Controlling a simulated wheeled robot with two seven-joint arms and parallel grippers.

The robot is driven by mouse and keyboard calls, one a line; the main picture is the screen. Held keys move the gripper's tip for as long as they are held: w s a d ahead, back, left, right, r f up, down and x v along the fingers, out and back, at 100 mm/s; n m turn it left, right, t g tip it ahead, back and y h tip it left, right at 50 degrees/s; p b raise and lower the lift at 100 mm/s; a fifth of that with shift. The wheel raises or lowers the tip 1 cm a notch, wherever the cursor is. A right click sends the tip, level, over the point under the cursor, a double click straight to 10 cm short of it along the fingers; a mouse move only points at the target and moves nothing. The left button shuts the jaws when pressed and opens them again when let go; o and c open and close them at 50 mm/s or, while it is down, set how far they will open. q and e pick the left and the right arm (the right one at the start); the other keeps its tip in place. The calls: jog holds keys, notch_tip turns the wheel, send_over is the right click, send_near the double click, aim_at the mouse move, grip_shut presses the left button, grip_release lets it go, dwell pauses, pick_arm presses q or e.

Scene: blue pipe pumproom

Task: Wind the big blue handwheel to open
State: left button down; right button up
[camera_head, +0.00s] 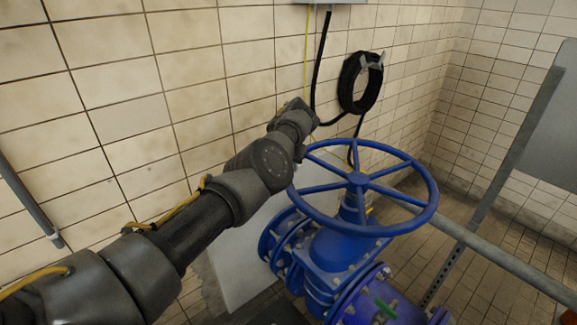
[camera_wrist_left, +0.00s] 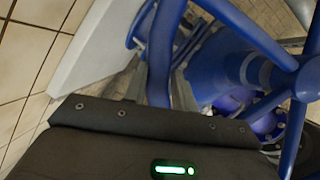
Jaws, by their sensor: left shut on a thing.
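The big blue handwheel (camera_head: 349,182) sits roughly level on top of the blue valve (camera_head: 340,248), with several spokes running from its hub to the rim. My left arm reaches in from the left to the far left part of the rim. In the head view the left fingers are mostly hidden behind the wrist. In the left wrist view the left gripper (camera_wrist_left: 158,82) is shut on the handwheel rim (camera_wrist_left: 160,50), with a finger on either side of it. The hub (camera_wrist_left: 308,80) and spokes show at the right there. My right gripper is in neither view.
A tiled wall (camera_head: 120,90) stands close behind my left arm. A coiled black hose (camera_head: 347,85) hangs on it. A grey pipe (camera_head: 490,258) runs to the right behind the wheel, past a slanted metal post (camera_head: 500,180). A pale slab (camera_head: 238,250) stands left of the valve.

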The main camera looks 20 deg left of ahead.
pick_arm(q)
jog(key=shift+s, duration=0.15)
dwell(0.3)
jog(key=c, duration=1.1)
grip_release()
jog(key=shift+r, duration=0.15)
jog(key=shift+s+r, duration=0.1)
jog(key=shift+r, duration=0.2)
jog(key=v, duration=0.5)
jog(key=shift+d+r+b, duration=0.15)
jog(key=shift+r+b, duration=0.05)
jog(key=shift+b, duration=0.1)
jog(key=p+v, duration=0.4)
jog(key=p, duration=0.3)
jog(key=shift+s+r+p, duration=0.2)
jog(key=shift+r+p, duration=0.05)
jog(key=shift+p, duration=0.15)
